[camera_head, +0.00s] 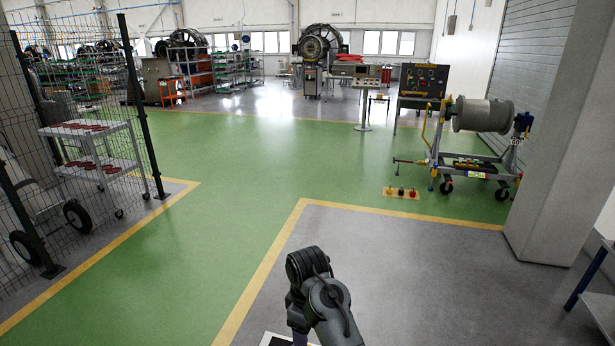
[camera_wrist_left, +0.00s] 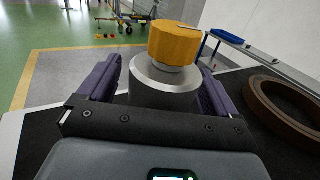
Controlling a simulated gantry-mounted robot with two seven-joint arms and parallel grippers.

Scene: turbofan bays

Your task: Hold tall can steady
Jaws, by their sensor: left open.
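The tall can (camera_wrist_left: 165,85) is a grey metal cylinder with a faceted orange-yellow cap (camera_wrist_left: 176,42) on top. It appears upright in the left wrist view. My left gripper (camera_wrist_left: 158,84) is open, with one purple finger on each side of the can. The can stands between the fingers, and I cannot tell whether either finger touches it. Its lower part is hidden behind the gripper body. The can does not show in the head view, where only one of my arms rises at the bottom centre. My right gripper is in neither view.
A brown ring (camera_wrist_left: 288,108) lies on a dark surface right of the can. A blue tray (camera_wrist_left: 227,36) is on a table behind. The head view shows a wheeled engine stand (camera_head: 470,155), a pillar (camera_head: 565,140), a mesh fence (camera_head: 85,110) and clear green floor.

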